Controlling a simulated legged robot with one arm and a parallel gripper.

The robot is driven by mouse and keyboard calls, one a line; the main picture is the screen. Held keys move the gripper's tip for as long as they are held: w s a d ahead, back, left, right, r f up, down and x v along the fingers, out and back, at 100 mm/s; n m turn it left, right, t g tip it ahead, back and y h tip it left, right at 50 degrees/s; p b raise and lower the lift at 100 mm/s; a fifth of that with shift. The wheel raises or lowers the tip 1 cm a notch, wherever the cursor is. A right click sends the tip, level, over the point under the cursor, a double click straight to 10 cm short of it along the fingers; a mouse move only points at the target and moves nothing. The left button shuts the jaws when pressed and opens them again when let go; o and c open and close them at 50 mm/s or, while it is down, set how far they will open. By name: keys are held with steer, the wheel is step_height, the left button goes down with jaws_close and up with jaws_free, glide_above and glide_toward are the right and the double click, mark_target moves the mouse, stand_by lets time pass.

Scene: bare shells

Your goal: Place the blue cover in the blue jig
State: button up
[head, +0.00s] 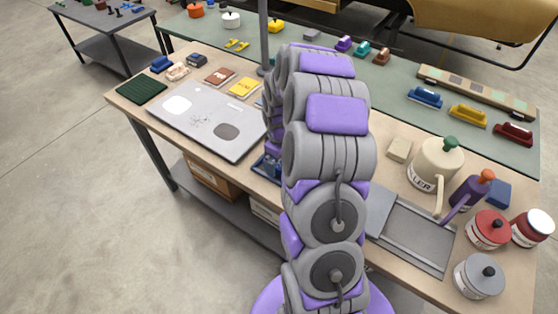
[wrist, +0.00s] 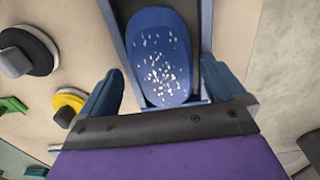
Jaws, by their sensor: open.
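The blue cover (wrist: 160,62) shows in the wrist view as a rounded blue piece with white flecks on its face. It lies between the rails of the blue jig (wrist: 121,25), with its rounded end toward my gripper. I cannot tell whether it is fully seated. My gripper (wrist: 162,68) is open, one dark blue finger on each side of the cover's near end, with visible gaps. In the head view my arm hides the gripper and most of this spot; only a bit of blue (head: 267,167) shows at the bench's front edge, left of the arm.
In the head view a grey plate (head: 207,118) lies left on the bench. Cans, including a cream one (head: 434,165), and a grey tray (head: 415,235) stand right.

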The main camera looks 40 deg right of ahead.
steer(key=r, duration=0.2)
steer(key=a+r+p, duration=0.1)
steer(key=r, duration=0.2)
steer(key=shift+a+r, duration=0.15)
steer(key=shift+a, duration=0.05)
step_height(320, 180, up, 6)
steer(key=p, duration=0.2)
steer(key=s+a+r+m, duration=0.1)
steer(key=s+a+r, duration=0.95)
steer(key=a, duration=0.35)
steer(key=s+a+m+g, duration=0.1)
steer(key=s+a, duration=0.3)
steer(key=s, duration=0.5)
steer(key=s+a+r+m, duration=0.1)
steer(key=s+a, duration=0.3)
steer(key=s, duration=0.6)
steer(key=shift+s+r+m+g, duration=0.2)
steer(key=shift+s+m+g, duration=0.05)
steer(key=shift+m+g, duration=0.15)
